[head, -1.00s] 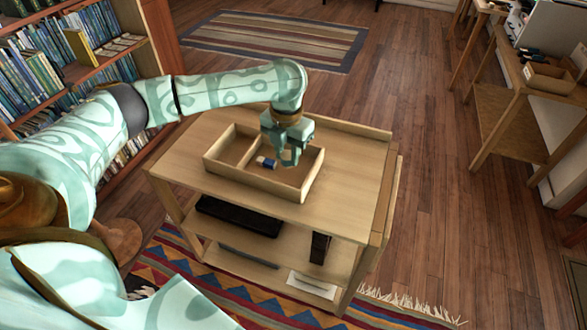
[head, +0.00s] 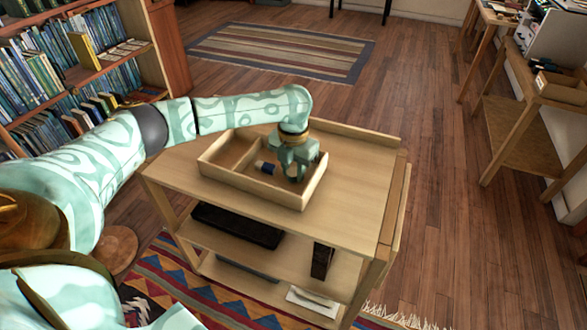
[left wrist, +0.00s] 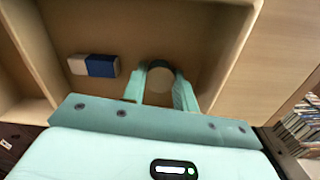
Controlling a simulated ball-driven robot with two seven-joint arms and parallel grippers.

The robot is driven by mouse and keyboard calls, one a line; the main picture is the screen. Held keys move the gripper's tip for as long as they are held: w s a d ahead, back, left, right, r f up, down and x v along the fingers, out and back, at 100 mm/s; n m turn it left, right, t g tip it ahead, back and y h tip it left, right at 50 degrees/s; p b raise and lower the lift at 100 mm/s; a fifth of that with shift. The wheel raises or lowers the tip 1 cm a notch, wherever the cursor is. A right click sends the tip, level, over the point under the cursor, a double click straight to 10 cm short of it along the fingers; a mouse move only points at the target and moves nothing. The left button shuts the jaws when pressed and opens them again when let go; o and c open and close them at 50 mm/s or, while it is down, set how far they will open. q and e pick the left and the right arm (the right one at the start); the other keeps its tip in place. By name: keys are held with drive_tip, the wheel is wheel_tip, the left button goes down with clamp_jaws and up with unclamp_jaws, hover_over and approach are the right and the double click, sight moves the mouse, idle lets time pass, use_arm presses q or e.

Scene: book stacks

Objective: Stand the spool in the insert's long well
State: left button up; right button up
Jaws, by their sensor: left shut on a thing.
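The insert (head: 250,187) is a shallow wooden tray with divided wells on the cart's top. My left gripper (head: 293,179) is lowered over its right-hand well, pointing down. In the left wrist view that gripper (left wrist: 160,97) is shut on the spool (left wrist: 161,79), which shows as a round, tan end with a dark rim between the fingers. The gripper hides the spool in the head view. Whether the spool touches the well floor I cannot tell. A blue and white block (head: 265,168) lies in the same well, also in the left wrist view (left wrist: 95,65), apart from the spool. My right gripper is out of view.
A bookcase (head: 85,60) stands at left.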

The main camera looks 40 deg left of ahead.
sight(294, 171)
use_arm(q)
drive_tip(key=o, duration=0.9)
wheel_tip(294, 171, up, 12)
drive_tip(key=p, duration=0.5)
drive_tip(key=shift+r+p, duration=0.15)
drive_tip(key=shift+p, duration=0.2)
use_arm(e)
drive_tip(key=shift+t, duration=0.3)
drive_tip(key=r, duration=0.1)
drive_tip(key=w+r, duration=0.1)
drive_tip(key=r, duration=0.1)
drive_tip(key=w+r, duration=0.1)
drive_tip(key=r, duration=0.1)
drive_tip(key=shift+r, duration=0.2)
